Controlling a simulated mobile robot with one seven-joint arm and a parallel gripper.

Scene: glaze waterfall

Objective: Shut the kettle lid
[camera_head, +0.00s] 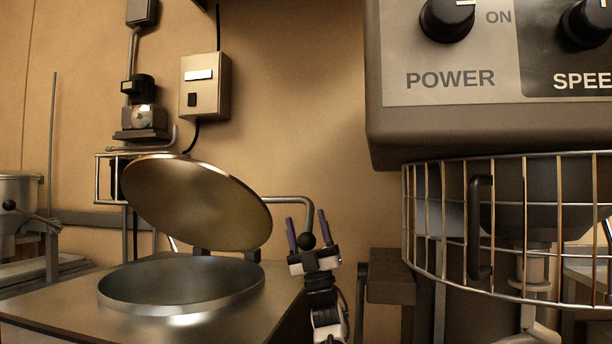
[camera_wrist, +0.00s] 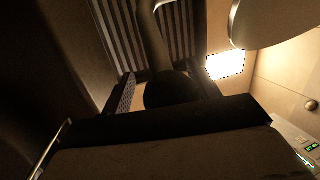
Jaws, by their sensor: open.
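The kettle lid (camera_head: 195,203), a round metal disc, stands open and tilted above the kettle (camera_head: 115,300), whose round mouth is uncovered. A bent metal handle (camera_head: 285,199) runs right from the lid and down to a black ball knob (camera_head: 306,241). My gripper (camera_head: 305,216) points up with its fingers open, one on each side of the knob in the head view. In the wrist view the dark knob (camera_wrist: 172,90) lies between the fingers, with the handle (camera_wrist: 150,35) running up from it. Whether the fingers touch the knob is too dark to tell.
A large mixer with a control panel (camera_head: 450,80) and a wire guard (camera_head: 520,290) fills the right side. A dark block (camera_head: 388,285) stands close to the right of my gripper. A wall box (camera_head: 205,86) hangs behind the lid.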

